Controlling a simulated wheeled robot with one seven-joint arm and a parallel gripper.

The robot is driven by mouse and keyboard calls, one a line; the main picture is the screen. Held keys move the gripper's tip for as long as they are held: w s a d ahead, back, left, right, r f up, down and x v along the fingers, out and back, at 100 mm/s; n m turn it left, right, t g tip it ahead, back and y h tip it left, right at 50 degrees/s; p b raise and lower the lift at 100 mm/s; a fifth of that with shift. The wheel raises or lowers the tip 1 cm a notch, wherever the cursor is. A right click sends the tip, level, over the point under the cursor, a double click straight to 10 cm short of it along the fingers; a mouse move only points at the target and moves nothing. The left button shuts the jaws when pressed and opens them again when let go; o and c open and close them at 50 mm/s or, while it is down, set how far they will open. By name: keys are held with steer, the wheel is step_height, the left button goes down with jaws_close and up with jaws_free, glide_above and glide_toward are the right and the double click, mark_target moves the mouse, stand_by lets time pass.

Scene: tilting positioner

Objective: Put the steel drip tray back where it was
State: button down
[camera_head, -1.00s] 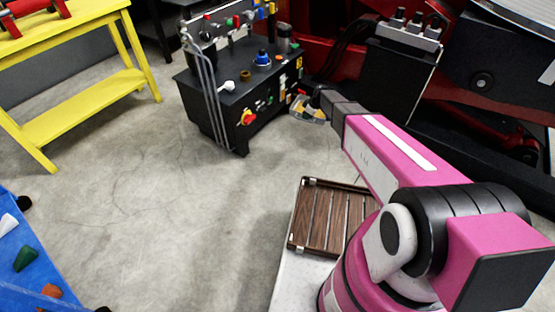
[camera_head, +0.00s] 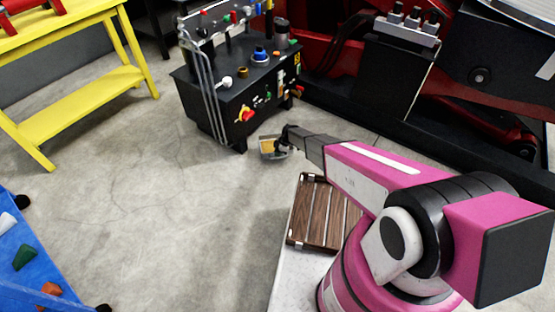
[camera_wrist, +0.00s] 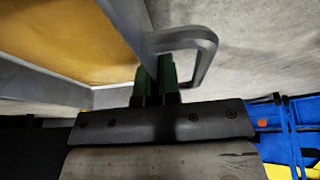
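The steel drip tray (camera_head: 265,155) has grey metal walls, a yellow-amber inside and a loop handle. In the head view it hangs in the air at the end of my arm, in front of the black control cabinet (camera_head: 210,115). In the wrist view the tray (camera_wrist: 60,82) fills the upper left, and its handle (camera_wrist: 205,60) arches over my fingers. My gripper (camera_wrist: 156,82) is shut on the tray at its handle side. The exact contact is partly hidden between the dark green fingertips. In the head view my gripper (camera_head: 284,143) is small and dark.
A brown slatted rack (camera_head: 322,215) lies beside my arm's base. Grey floor is clear in the middle.

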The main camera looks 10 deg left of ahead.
steer(key=shift+f, duration=3.15)
steer(key=shift+f, duration=0.15)
steer(key=c, duration=1.3)
jaws_free()
steer(key=v, duration=1.2)
steer(key=shift+w+d, duration=0.1)
steer(key=shift+d, duration=0.05)
steer(key=s+d+r+m, duration=0.2)
steer(key=d+r+m, duration=0.1)
steer(key=d+r, duration=0.45)
steer(key=s+d+r+m, duration=0.25)
steer(key=d+r, duration=0.35)
steer(key=r, duration=0.3)
steer(key=s+d+r+m+h, duration=0.1)
steer(key=s+d+r+m, duration=0.4)
steer(key=d+r, duration=0.3)
steer(key=s+d+r+m+t+h, duration=0.1)
steer(key=s+d+r+m, duration=0.5)
steer(key=d+r, duration=0.2)
steer(key=s+d+r+m+h, duration=0.2)
steer(key=s+d+r+m, duration=0.4)
steer(key=d+r, duration=0.2)
steer(key=shift+s+d+r+t, duration=0.1)
steer(key=shift+r+t, duration=0.05)
steer(key=shift+r, duration=0.3)
steer(key=shift+s+d+r+t, duration=0.1)
steer(key=shift+r+t, duration=0.05)
steer(key=shift+r, duration=0.3)
